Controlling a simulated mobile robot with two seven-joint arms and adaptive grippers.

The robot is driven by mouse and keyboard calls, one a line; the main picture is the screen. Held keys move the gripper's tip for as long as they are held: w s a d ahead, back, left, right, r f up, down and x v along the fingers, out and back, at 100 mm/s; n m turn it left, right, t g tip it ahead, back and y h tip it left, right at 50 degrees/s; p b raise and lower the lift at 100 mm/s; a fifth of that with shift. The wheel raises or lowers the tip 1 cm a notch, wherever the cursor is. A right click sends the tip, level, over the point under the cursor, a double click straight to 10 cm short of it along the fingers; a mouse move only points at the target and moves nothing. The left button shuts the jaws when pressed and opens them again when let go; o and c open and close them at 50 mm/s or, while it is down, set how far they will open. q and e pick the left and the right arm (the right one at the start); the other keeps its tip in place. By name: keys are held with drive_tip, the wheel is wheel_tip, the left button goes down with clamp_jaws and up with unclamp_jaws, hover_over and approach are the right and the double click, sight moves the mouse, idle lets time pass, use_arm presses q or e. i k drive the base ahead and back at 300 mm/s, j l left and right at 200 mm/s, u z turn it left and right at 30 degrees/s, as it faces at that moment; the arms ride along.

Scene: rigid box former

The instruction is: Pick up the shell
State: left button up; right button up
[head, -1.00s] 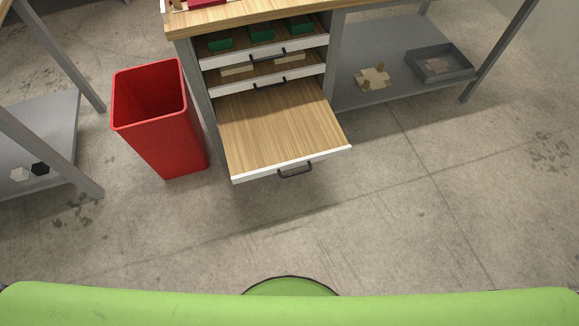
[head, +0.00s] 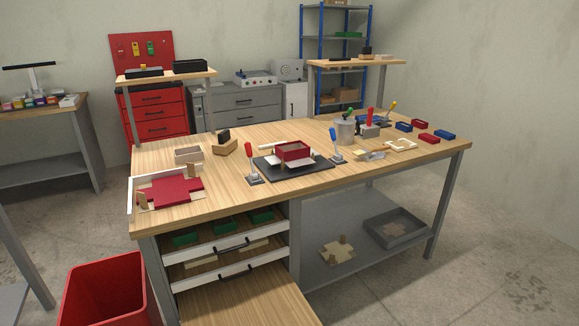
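Two open box shapes could be the shell, and I cannot tell which one is meant. A small grey-beige open box (head: 189,154) sits at the back left of the workbench (head: 225,187). A red open box (head: 293,151) stands on a black base plate (head: 272,168) near the middle, with pale flaps around its foot. Neither of my grippers shows in the head view.
A white-edged tray (head: 131,195) with red cross-shaped sheets lies at the bench's left end. Levers with red (head: 250,160) and blue (head: 336,146) handles flank the plate. Drawers stand open below, beside a red bin (head: 105,290). Small bins crowd the right end.

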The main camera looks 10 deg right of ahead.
sight(288, 147)
drive_tip(key=i+l, duration=0.7)
drive_tip(key=l, duration=0.25)
